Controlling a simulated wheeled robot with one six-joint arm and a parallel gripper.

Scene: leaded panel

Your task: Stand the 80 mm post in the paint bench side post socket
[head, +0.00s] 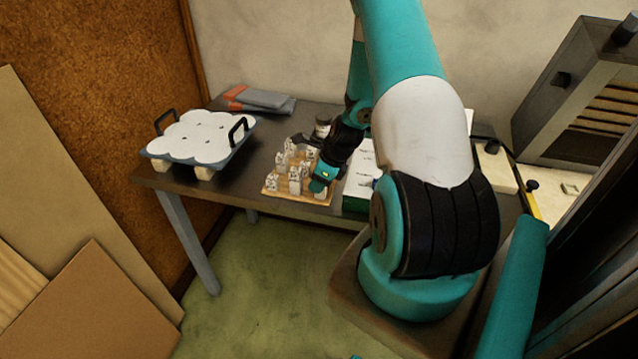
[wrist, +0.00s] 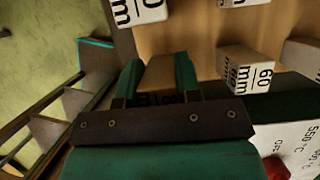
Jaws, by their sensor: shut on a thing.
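My gripper (wrist: 158,75) is shut on a pale post (wrist: 165,70) in the wrist view. In the head view my gripper (head: 322,180) is at the right end of a wooden board (head: 305,197) bearing several pale labelled posts (head: 294,172).
A handled tray (head: 158,155) with a white lobed top stands on blocks at the table's left. Folded grey and orange cloths (head: 262,100) lie behind it. A dark jar (head: 322,125) stands behind the board. Bare dark tabletop (head: 245,165) lies between tray and board.

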